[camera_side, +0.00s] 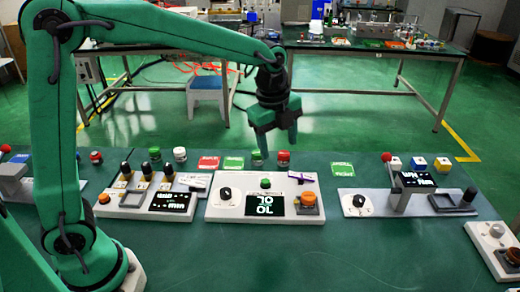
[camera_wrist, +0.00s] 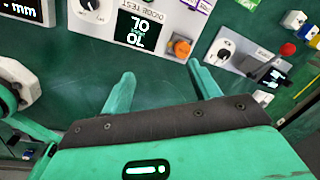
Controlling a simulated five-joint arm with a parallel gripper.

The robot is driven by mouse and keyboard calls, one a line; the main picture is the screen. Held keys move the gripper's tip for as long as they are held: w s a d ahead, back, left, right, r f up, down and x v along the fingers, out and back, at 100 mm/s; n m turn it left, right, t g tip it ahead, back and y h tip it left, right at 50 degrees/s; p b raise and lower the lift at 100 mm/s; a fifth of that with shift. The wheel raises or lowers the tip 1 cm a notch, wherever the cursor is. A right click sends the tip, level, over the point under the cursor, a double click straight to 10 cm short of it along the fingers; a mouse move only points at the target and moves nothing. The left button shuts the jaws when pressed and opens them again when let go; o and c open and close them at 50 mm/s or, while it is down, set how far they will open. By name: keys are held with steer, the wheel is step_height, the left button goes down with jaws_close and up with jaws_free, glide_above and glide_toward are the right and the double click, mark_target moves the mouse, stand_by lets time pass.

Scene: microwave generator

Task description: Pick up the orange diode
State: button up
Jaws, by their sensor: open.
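An orange round piece (camera_side: 308,200), which looks like the orange diode, sits in a grey holder at the right end of the white diode test panel (camera_side: 225,215). It also shows in the wrist view (camera_wrist: 180,47), between and beyond my fingertips. My gripper (camera_side: 279,147) hangs above and behind the panel, fingers pointing down. In the wrist view, my gripper (camera_wrist: 161,70) is open with nothing between its fingers, apart from the orange piece.
The panel has a display (camera_side: 265,206), a black knob (camera_side: 225,193) and a green button (camera_side: 265,183). Other test panels stand left (camera_side: 125,207) and right (camera_side: 375,205). Red and green pieces (camera_side: 283,158) stand behind. The green table (camera_side: 300,262) is clear in front.

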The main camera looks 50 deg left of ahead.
mark_target(308, 196)
steer(key=w+d+f+m, duration=0.2)
steer(key=f+m, duration=0.1)
steer(key=w+d+f+m+g, duration=0.1)
steer(key=w+f+m, duration=0.1)
steer(key=f, duration=0.1)
steer(key=w+d+f+m, duration=0.2)
steer(key=f+m, duration=0.1)
steer(key=shift+w+d+f+m+g, duration=0.2)
steer(key=shift+w+d+m+g, duration=0.1)
steer(key=shift+w+d, duration=0.05)
steer(key=shift+f, duration=1.3)
steer(key=shift+f, duration=0.1)
steer(key=shift+s+f, duration=0.1)
steer(key=shift+f, duration=2.4)
steer(key=shift+c, duration=0.3)
steer(key=c, duration=1.1)
steer(key=shift+r, duration=0.15)
